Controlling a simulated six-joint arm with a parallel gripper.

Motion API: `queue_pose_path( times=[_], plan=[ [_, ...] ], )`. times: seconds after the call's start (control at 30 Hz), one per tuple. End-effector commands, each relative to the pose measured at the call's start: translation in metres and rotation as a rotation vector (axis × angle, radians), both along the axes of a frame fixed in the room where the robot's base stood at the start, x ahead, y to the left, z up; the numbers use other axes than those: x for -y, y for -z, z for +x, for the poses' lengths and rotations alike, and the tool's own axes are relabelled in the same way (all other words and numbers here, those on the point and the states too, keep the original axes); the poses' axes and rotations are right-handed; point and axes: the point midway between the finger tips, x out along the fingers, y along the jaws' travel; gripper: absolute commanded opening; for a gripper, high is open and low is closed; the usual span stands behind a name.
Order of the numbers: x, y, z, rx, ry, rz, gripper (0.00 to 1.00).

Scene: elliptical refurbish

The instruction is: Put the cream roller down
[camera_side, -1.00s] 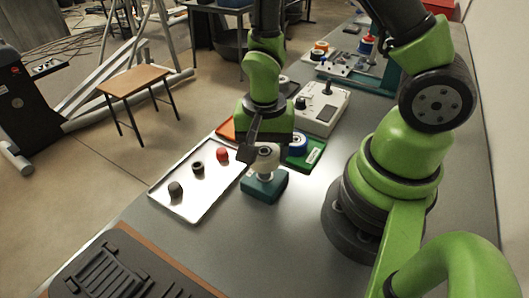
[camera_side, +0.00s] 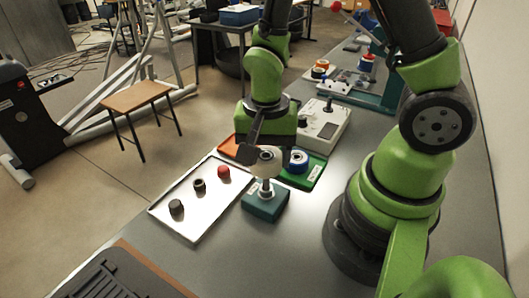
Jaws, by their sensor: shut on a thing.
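My gripper (camera_side: 258,147) points down over the teal block (camera_side: 265,204) near the middle of the table. It is shut on the cream roller (camera_side: 268,163), which is partly hidden by the dark fingers. The teal block has a short upright pale post on its top. The roller is above the block, in line with the post. I cannot tell whether the post's tip is still inside the roller.
A silver tray (camera_side: 205,222) left of the block holds a dark knob, a dark ring and a red piece. A green tray (camera_side: 317,172) with a blue and white roller (camera_side: 298,162) is behind right. A grey control box (camera_side: 322,124) stands beyond. Bare table lies in front.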

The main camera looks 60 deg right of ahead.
Motion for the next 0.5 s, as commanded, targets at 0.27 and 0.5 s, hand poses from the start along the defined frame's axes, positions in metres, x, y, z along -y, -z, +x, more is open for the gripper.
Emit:
queue_pose_path(
  times=[0.27,0.5],
  plan=[
    [0.020,0.002,0.038,0.003,0.171,-0.001,0.37],
    [0.074,0.001,0.096,0.002,0.513,-0.002,0.37]
  ],
)
